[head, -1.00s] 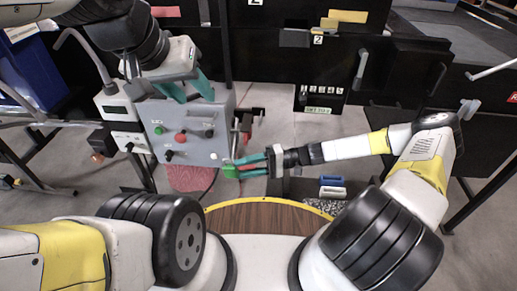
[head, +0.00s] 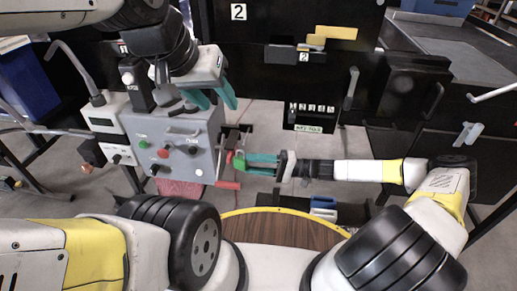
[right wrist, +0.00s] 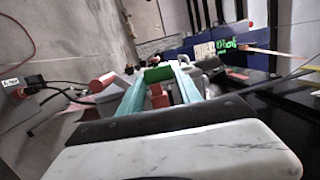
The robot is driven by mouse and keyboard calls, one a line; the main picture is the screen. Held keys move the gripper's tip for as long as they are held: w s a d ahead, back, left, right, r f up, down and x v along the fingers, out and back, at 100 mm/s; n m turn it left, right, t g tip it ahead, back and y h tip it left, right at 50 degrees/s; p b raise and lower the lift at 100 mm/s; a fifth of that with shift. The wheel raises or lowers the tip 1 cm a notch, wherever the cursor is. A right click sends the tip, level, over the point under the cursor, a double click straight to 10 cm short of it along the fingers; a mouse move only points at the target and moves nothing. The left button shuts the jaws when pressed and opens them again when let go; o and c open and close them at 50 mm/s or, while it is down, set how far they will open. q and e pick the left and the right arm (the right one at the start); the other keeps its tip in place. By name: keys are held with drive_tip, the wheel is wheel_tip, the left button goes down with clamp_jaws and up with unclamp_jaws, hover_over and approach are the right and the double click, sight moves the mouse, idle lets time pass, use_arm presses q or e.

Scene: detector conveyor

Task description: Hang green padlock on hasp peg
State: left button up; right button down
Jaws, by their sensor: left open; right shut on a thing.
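The green padlock (head: 239,163) is held at the tips of my right gripper (head: 260,162), just right of the grey control box (head: 182,133). In the right wrist view the padlock (right wrist: 158,74) shows as a green block between the teal fingers. Its shackle is hard to make out. Dark and red fittings (head: 232,134) stick out from the box's right side near the padlock. I cannot tell which is the hasp peg, or whether the padlock touches it. My left gripper (head: 211,99) is open and empty above the box's upper right edge.
A red-handled lever (head: 228,184) sits at the box's lower right, just below the padlock. The box front carries several knobs and buttons.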

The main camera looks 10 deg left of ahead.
drive_tip(key=w+f, duration=0.1)
drive_tip(key=w, duration=0.5)
drive_tip(key=shift+w+f, duration=0.15)
drive_tip(key=shift+w, duration=0.15)
idle(0.4)
drive_tip(key=shift+d, duration=0.1)
idle(0.4)
drive_tip(key=c, duration=0.7)
unclamp_jaws()
drive_tip(key=shift+c, duration=0.2)
